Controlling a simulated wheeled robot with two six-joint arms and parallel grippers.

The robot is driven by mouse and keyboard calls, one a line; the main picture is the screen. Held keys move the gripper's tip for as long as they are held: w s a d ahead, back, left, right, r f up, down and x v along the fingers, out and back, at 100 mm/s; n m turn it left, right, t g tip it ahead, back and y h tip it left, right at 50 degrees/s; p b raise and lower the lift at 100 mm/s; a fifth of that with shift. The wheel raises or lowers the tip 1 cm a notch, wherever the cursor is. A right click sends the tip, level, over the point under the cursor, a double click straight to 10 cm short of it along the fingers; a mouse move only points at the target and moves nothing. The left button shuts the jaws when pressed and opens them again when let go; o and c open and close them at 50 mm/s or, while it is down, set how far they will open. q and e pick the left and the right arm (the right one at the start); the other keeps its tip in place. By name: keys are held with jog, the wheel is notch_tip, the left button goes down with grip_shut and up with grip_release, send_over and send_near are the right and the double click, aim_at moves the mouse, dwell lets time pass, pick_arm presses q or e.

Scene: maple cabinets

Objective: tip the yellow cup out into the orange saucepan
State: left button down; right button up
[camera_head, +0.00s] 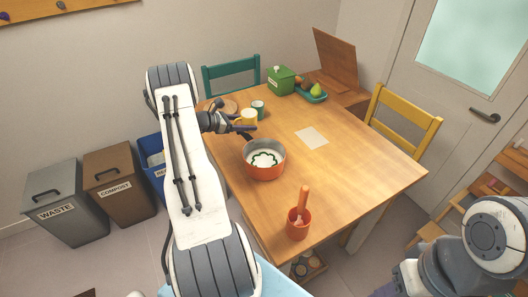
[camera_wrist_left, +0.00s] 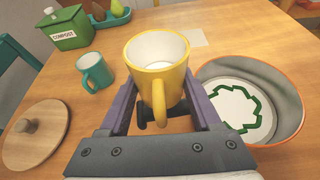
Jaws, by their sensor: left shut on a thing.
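The yellow cup (camera_head: 247,116) is held between the fingers of my left gripper (camera_head: 244,127), which is shut on it. In the left wrist view the cup (camera_wrist_left: 160,50) stands upright, its handle toward my wrist. Its inside is pale, and I cannot tell what lies in it. The orange saucepan (camera_head: 264,172) stands on the table just in front of the gripper in the head view.
A teal mug (camera_wrist_left: 95,72), a round wooden board with a knob (camera_wrist_left: 35,135) and a green compost box (camera_head: 281,80) are near the cup. A teal tray of fruit (camera_head: 313,95) is behind. An orange mortar with pestle (camera_head: 299,224) stands at the front. The table's right side is mostly clear.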

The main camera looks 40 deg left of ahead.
pick_arm(q)
jog(key=shift+s+d+r+m+y+b, duration=0.35)
jog(key=shift+d+m+y+b, duration=0.2)
jog(key=shift+m, duration=0.25)
jog(key=shift+s+d+r+m+t+b, duration=0.1)
jog(key=shift+d+m+t+b, duration=0.2)
jog(key=shift+d+t+b, duration=0.15)
jog(key=shift+s+d+f+m+y+b, duration=0.15)
jog(key=shift+d+f+m+y+b, duration=0.3)
jog(key=shift+b, duration=0.8)
jog(key=shift+s+m, duration=0.1)
jog(key=shift+m, duration=0.15)
jog(key=shift+d+r+t+b, duration=0.15)
jog(key=shift+r+t+b, duration=0.1)
jog(key=shift+b, duration=0.15)
jog(key=shift+s+d+r+m+y+b, duration=0.1)
jog(key=shift+s+d+m+y+b, duration=0.15)
jog(key=shift+m+y+b, duration=0.2)
jog(key=shift+d+r, duration=0.1)
jog(key=shift+r, duration=0.1)
jog(key=shift+d+r+m+t+b, duration=0.15)
jog(key=shift+r+m+t+b, duration=0.2)
jog(key=shift+m+b, duration=0.4)
